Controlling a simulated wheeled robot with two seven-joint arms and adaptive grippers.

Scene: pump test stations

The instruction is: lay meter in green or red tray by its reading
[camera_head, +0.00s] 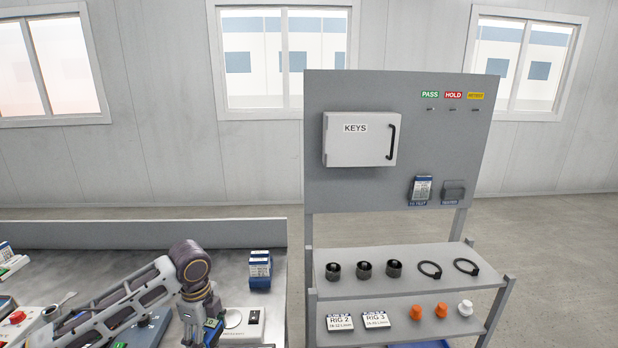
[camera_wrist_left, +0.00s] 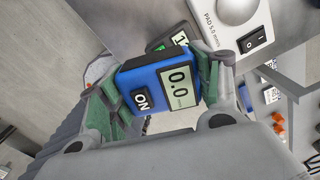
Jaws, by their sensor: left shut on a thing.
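My left gripper (camera_wrist_left: 160,95) is shut on a blue meter (camera_wrist_left: 152,77) with a black ON button. Its display reads 0.0 in the left wrist view; the small unit text is too blurred to read. In the head view the left gripper (camera_head: 203,318) is low at the bench, with the meter (camera_head: 211,325) partly hidden between its fingers. Behind the meter in the wrist view is a dark item (camera_wrist_left: 168,38) with a green display, partly hidden. My right gripper is not in view. I cannot make out a green or red tray in either view.
A white pad block (camera_head: 243,322) with a round pad and black switch stands right beside the gripper; its label reads PAD 5.0 mm. A rack (camera_head: 400,265) with rings, cards and caps stands right of the bench.

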